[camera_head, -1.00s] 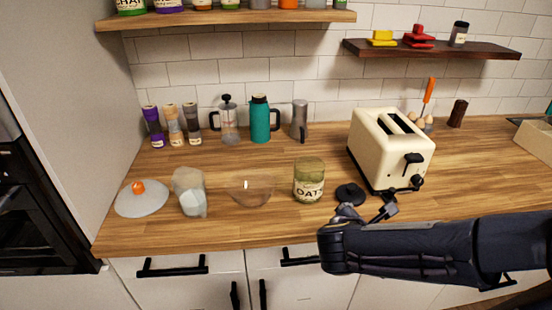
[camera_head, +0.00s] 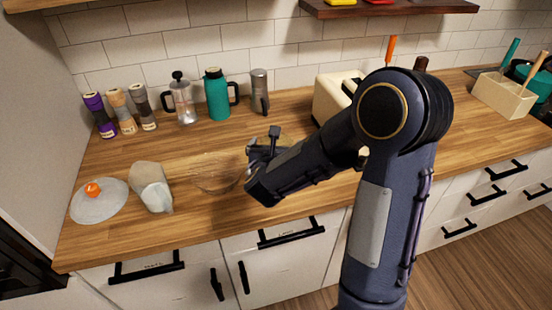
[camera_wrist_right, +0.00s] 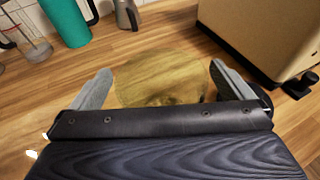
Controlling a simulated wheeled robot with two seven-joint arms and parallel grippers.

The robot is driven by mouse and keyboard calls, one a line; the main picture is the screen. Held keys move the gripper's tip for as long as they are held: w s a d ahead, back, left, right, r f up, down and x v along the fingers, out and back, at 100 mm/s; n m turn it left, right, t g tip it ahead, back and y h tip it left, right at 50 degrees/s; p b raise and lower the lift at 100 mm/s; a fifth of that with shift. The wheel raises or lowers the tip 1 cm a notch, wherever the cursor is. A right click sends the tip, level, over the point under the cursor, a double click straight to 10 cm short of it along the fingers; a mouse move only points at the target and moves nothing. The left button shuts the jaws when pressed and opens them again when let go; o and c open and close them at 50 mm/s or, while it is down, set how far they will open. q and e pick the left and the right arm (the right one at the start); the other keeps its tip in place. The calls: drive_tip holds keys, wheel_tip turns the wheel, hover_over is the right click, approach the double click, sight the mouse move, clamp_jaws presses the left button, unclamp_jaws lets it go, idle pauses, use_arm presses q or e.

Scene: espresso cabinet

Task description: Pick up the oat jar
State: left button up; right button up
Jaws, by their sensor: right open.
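The oat jar (camera_wrist_right: 160,80) shows from above in the right wrist view as a round, yellowish-brown top. In the head view my right arm hides nearly all of it, and its label is not visible now. My right gripper (camera_wrist_right: 160,68) is open, with one finger on each side of the jar and small gaps visible between. In the head view the right gripper (camera_head: 264,144) is over the counter at the jar's place, right of the glass bowl. My left gripper is not in view.
A clear glass bowl (camera_head: 215,180) stands close left of the gripper. The cream toaster (camera_head: 330,97) stands close right. A teal flask (camera_head: 217,95) and French press (camera_head: 181,100) stand behind. A whitish container (camera_head: 151,187) and a lid with orange knob (camera_head: 98,201) are left.

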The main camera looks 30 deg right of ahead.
drive_tip(key=shift+w+d+f, duration=0.15)
drive_tip(key=shift+w+d, duration=0.15)
drive_tip(key=shift+w, duration=0.05)
drive_tip(key=c, duration=1.5)
drive_tip(key=shift+c, duration=0.5)
